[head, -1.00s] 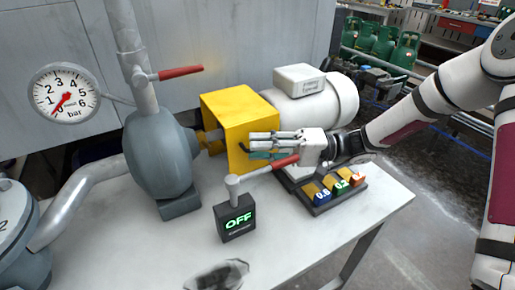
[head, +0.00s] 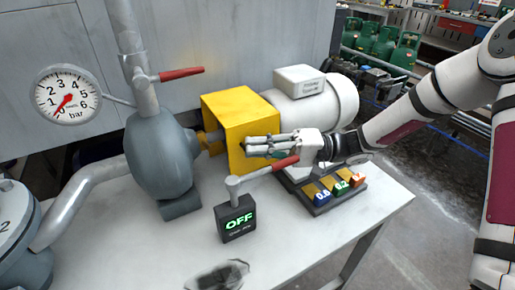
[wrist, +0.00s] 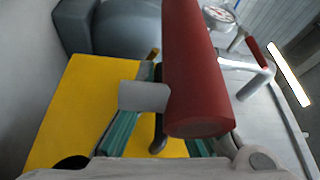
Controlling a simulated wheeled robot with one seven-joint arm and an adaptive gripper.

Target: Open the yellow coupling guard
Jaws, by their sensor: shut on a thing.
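The yellow coupling guard (head: 226,108) is a box over the shaft between the grey pump and the white motor. It looks closed. My gripper (head: 250,147) is at its front face, and its fingers are shut on a small dark handle there. In the wrist view the dark handle (wrist: 157,133) shows between the teal-padded fingers, in front of the yellow guard (wrist: 75,105). The fingers partly hide the handle in the head view.
A red lever (head: 285,163) on the OFF switch box (head: 236,218) stands close below my gripper; it looms large in the wrist view (wrist: 195,70). The grey pump (head: 158,155) is left, the motor (head: 315,100) behind. A tray of coloured tags (head: 325,200) lies right. The front table is mostly clear.

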